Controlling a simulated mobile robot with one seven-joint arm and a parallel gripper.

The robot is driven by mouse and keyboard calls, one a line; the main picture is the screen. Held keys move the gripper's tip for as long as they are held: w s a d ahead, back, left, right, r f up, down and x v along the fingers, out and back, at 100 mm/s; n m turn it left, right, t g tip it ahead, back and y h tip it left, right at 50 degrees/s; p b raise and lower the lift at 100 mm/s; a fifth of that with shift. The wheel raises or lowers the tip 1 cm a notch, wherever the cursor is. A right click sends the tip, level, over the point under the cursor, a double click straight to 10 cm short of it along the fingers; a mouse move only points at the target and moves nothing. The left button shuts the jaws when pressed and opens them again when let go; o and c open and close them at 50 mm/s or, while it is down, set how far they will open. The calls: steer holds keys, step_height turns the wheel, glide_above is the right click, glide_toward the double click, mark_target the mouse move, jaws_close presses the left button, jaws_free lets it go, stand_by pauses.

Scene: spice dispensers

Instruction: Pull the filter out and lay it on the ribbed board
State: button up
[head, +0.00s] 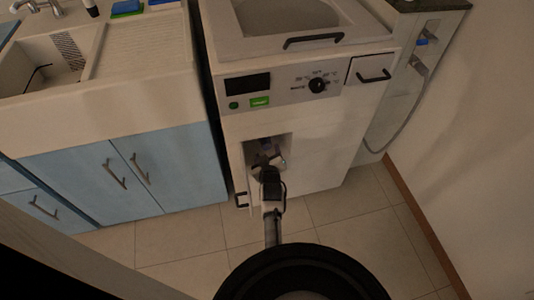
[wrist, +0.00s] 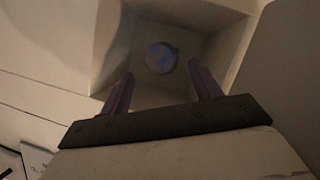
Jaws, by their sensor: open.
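The filter (wrist: 161,58) shows in the wrist view as a round grey cap with a blue mark, set in the back of a square recess (wrist: 190,35). My gripper (wrist: 160,70) is open, its two purple fingers pointing into the recess on either side of the cap. I see no contact with it. In the head view, my gripper (head: 267,150) is at the recess low in the white washing machine's front (head: 310,160), and it hides the filter. The ribbed board (head: 150,50) is the pale grooved drainboard beside the sink, at the upper left.
The sink basin (head: 45,75) is left of the ribbed board, above blue cabinets (head: 130,180). A blue sponge (head: 126,7) lies behind the board. The board's surface is clear.

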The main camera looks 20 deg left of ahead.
mark_target(267, 147)
steer(key=shift+x, duration=3.15)
steer(key=shift+r, duration=0.1)
steer(key=shift+c, duration=0.4)
steer(key=c, duration=1.2)
